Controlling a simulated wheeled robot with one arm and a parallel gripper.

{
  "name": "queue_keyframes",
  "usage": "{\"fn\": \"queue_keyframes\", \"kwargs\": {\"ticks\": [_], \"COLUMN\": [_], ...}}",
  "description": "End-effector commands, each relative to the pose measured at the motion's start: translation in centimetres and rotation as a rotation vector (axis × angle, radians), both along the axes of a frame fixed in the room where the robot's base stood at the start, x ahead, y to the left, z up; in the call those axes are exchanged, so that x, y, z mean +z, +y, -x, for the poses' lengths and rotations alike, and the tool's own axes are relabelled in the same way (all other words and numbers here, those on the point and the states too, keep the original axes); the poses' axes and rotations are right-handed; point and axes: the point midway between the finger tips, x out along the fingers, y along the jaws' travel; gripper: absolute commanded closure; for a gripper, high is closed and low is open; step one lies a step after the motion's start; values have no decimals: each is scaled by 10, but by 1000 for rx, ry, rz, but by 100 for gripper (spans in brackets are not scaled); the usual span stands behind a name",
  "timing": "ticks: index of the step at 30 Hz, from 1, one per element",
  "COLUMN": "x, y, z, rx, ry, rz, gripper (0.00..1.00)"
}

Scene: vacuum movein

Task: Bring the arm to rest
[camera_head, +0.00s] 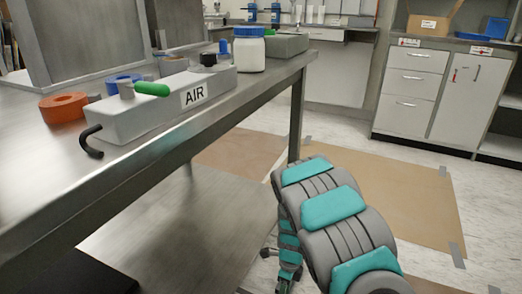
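My arm, grey with teal pads, rises from the bottom right and folds over at an elbow beside the steel bench (60,203). Its far part hangs down past the bench's right end, clear of the bench top. My gripper (285,278) is at the low end of the arm, small and partly hidden, near the bottom edge of the view. I cannot tell whether its fingers are open or shut. No held object can be made out.
On the bench stand a grey box marked AIR (160,103) with a green handle, an orange ring (64,107) and a white jar with a blue lid (249,54). Brown floor sheets (415,200) lie to the right. White cabinets (410,85) stand behind. The floor between is open.

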Motion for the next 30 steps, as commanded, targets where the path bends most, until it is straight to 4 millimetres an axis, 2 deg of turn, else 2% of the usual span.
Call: {"fn": "queue_keyframes", "kwargs": {"ticks": [5, 9, 14, 21, 30], "x": [43, 96, 151, 226, 302], "y": [-6, -12, -18, -25, -31], "z": [6, 21, 44, 90, 162], "rx": [125, 303, 517, 842, 1263], "ry": [-21, -41, -64, -94, -121], "rz": [-18, -47, -80, -132, -196], "gripper": [52, 52, 52, 52, 52]}}
